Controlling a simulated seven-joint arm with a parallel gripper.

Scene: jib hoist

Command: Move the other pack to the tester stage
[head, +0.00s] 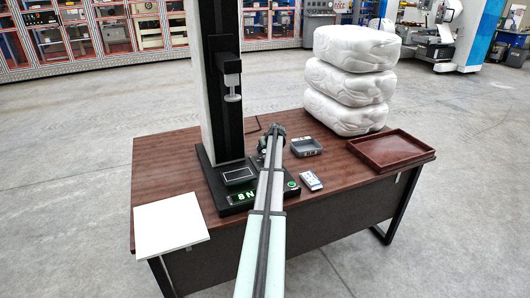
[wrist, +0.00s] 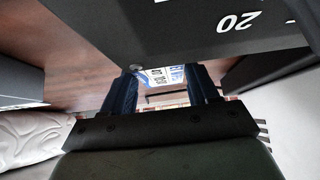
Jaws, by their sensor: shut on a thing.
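In the head view my gripper (head: 272,138) is beside the tester (head: 224,90), over the right side of its base, partly hidden by my own arm. In the wrist view its two dark fingers (wrist: 163,90) are shut on a small white and blue printed pack (wrist: 165,76). The held pack is hidden in the head view. Another white and blue pack (head: 311,181) lies on the desk, right of the tester base. The tester stage (head: 239,175) appears as a low dark block with a grey top, below a white plunger (head: 233,98). No pack shows on it.
A dark panel (wrist: 200,30) marked "20" crowds the wrist view. A small grey tray (head: 306,147), a brown tray (head: 425,153) and stacked white bundles (head: 350,85) stand to the right. A white board (head: 170,225) lies at the left desk (head: 165,160) edge.

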